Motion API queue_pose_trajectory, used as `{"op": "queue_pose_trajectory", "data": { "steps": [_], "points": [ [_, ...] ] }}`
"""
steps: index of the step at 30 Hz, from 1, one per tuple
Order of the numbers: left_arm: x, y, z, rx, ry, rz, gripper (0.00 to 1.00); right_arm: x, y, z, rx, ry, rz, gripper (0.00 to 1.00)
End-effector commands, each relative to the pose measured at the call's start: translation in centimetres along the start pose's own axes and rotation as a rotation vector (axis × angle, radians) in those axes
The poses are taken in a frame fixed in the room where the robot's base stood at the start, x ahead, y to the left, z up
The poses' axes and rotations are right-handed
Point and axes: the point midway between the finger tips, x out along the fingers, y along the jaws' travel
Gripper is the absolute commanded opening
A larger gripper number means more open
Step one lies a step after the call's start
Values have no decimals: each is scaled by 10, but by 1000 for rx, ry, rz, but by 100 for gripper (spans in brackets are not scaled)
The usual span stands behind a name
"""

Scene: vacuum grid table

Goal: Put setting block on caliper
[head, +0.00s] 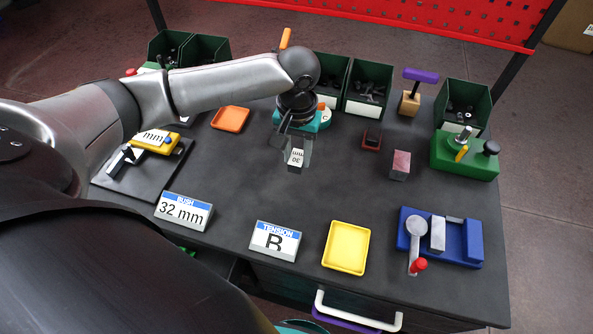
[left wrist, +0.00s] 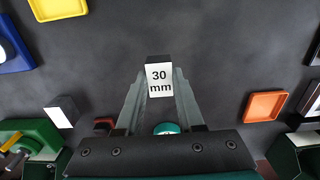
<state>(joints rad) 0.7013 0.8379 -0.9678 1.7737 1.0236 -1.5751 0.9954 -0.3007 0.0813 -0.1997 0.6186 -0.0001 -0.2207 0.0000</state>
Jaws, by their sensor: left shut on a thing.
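My left gripper (head: 297,158) is shut on a small setting block (head: 296,156) with a white face, held above the middle of the table. In the left wrist view the block (left wrist: 159,78) reads "30 mm" and sits between the fingertips (left wrist: 159,85). The caliper (head: 152,143), with a yellow body marked "mm" and grey jaws, lies on a black mat (head: 152,182) at the left of the table. My left arm passes above and behind it and hides part of that area. The gripper is well to the right of the caliper. My right gripper is not in view.
Signs reading "BUSH 32 mm" (head: 184,211) and "TENSION B" (head: 275,240) stand at the front. An orange tray (head: 231,119), a yellow tray (head: 346,248), a pinkish block (head: 401,165), a green fixture (head: 464,153) and a blue fixture (head: 470,235) surround clear table. Green bins line the back.

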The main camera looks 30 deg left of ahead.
Motion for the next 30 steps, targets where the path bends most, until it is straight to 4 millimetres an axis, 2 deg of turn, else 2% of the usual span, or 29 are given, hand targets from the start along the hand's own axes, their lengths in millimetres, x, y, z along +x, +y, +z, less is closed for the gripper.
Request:
{"op": "queue_pose_trajectory", "data": {
  "steps": [3,8,15,27,28,30],
  "points": [
    [16,0,0,-1,1,0,0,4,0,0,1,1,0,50],
    [25,0,0,-1,1,0,0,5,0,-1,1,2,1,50],
    [60,0,0,0,1,0,0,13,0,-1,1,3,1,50],
    [65,0,0,-1,1,1,0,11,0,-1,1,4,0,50],
    [66,0,0,-1,1,0,38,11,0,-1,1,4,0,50],
    [66,0,0,-1,1,0,46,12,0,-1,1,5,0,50]
  ]
}}
